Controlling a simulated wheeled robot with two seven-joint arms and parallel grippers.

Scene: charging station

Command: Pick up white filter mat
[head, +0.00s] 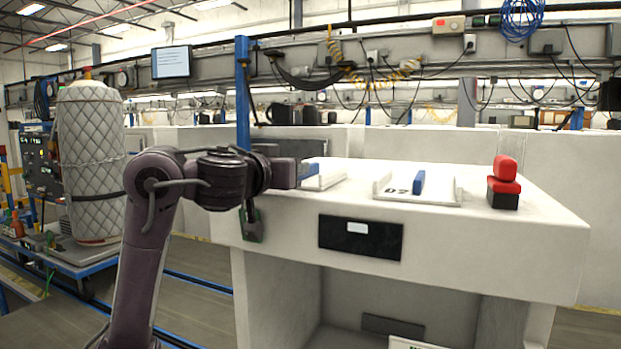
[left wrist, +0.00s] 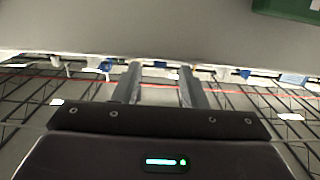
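A white flat tray-like piece (head: 440,196) marked "02", with an upright blue block (head: 418,182) on it, lies on the white station top. A second white piece (head: 325,179) with a blue part (head: 310,170) lies further left, partly hidden behind my left arm's end. I cannot tell which of these, if either, is the white filter mat. My left gripper (left wrist: 159,74) is open in the left wrist view, its two fingers apart with nothing visible held between them. In the head view its fingers cannot be made out beside the left piece. My right gripper is not in view.
The white station (head: 510,225) has a black panel with a label (head: 360,237) on its front. A red and black object (head: 504,185) stands at its right. A large quilted cylinder (head: 90,160) stands at the left. A green object (left wrist: 287,8) shows in the wrist view.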

